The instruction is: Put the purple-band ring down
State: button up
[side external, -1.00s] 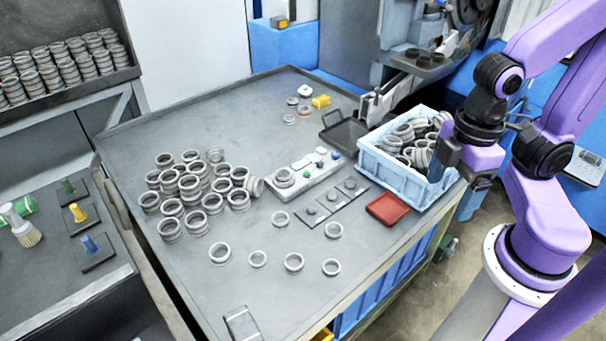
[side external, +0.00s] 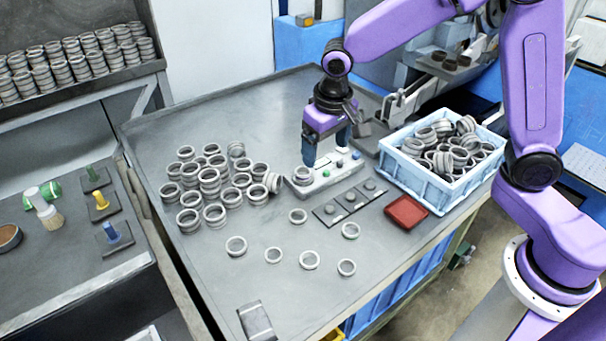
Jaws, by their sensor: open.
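My gripper (side external: 327,155) hangs fingers-down over the white gauge block (side external: 330,172) on the grey table (side external: 190,290). Its blue fingers are apart and I see no ring between them. One grey ring (side external: 304,175) rests on the left end of the block, just below the left finger. I cannot make out a purple band on any ring, so I cannot tell which is the purple-band ring. Single rings lie flat in front, one with a green tint (side external: 351,230).
A heap of grey rings (side external: 210,182) stands left of the block. A dark strip with round studs (side external: 350,200), a red tray (side external: 406,212) and a blue crate of rings (side external: 418,178) lie to the right.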

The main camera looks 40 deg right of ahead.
jog(key=w+d+f+m+h, duration=0.15)
jog(key=w+f+m, duration=0.35)
jog(key=w, duration=0.6)
jog(key=m, duration=0.5)
send_over(303, 173)
jog(key=s+a, duration=0.2)
jog(key=shift+t, duration=0.3)
notch_tip(303, 173, down, 15)
jog(key=shift+s+d+f, duration=0.1)
jog(key=shift+d, duration=0.05)
jog(key=shift+w+x, duration=0.1)
jog(key=shift+x, duration=1.55)
jog(key=shift+w+x, duration=0.15)
jog(key=shift+x, duration=1.45)
jog(key=c, duration=1.2)
jog(key=shift+c, duration=0.6)
